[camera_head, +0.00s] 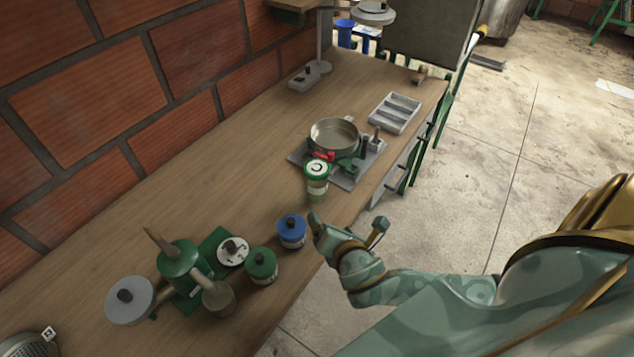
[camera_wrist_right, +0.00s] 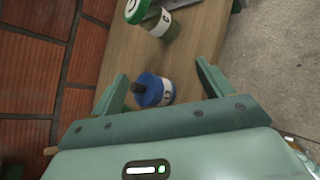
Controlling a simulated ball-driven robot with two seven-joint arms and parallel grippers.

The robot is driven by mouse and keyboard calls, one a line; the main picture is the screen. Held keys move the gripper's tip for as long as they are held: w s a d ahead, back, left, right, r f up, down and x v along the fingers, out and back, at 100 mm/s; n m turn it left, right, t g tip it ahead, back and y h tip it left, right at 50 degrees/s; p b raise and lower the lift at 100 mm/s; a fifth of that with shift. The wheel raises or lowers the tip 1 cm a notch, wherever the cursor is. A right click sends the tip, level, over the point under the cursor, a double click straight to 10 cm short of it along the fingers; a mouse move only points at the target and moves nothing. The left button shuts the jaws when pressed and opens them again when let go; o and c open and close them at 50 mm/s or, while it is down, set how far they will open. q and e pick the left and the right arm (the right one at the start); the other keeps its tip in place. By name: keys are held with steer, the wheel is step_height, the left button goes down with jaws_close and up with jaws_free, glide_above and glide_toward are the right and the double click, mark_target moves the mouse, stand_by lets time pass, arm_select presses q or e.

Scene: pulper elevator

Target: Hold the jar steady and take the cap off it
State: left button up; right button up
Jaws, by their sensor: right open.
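A jar (camera_head: 317,188) of pale green with a white label stands upright on the bench, its green and white cap (camera_head: 317,168) on top. In the right wrist view the same jar (camera_wrist_right: 168,28) and cap (camera_wrist_right: 137,10) show at the top edge. A jar with a blue lid (camera_head: 292,228) stands nearer; it also shows in the right wrist view (camera_wrist_right: 153,90), ahead of the fingers. My right gripper (camera_head: 348,228) is open and empty, right of the blue-lidded jar near the bench's edge, and its fingers also show in the right wrist view (camera_wrist_right: 162,84). My left gripper is out of view.
A jar with a green lid (camera_head: 262,263) and green equipment (camera_head: 180,262) stand at the near left of the bench (camera_head: 215,185). A metal pan (camera_head: 335,135) on a grey base is just behind the capped jar. A grey tray (camera_head: 395,112) lies beyond. A brick wall bounds the left.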

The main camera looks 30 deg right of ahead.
mark_target(321, 184)
steer(key=w+d+f+n+b, duration=0.1)
steer(key=w+d+n, duration=0.1)
steer(key=w+n, duration=0.1)
steer(key=w+d+f+n+t+b, duration=0.1)
steer(key=w+d+f+n, duration=0.1)
steer(key=w, duration=0.3)
steer(key=w+d+f+n+t+y, duration=0.1)
steer(key=w+d+n, duration=0.1)
steer(key=w+n, duration=0.1)
steer(key=shift+w+f+n+b, duration=0.15)
steer(key=shift+w+n+b, duration=0.25)
steer(key=x, duration=0.2)
steer(key=b+x, duration=0.1)
steer(key=x, duration=0.1)
steer(key=b+x, duration=0.1)
steer(key=x, duration=0.1)
steer(key=shift+w+d+r, duration=0.2)
steer(key=shift+d+r, duration=0.05)
steer(key=shift+r, duration=0.1)
steer(key=c, duration=1.2)
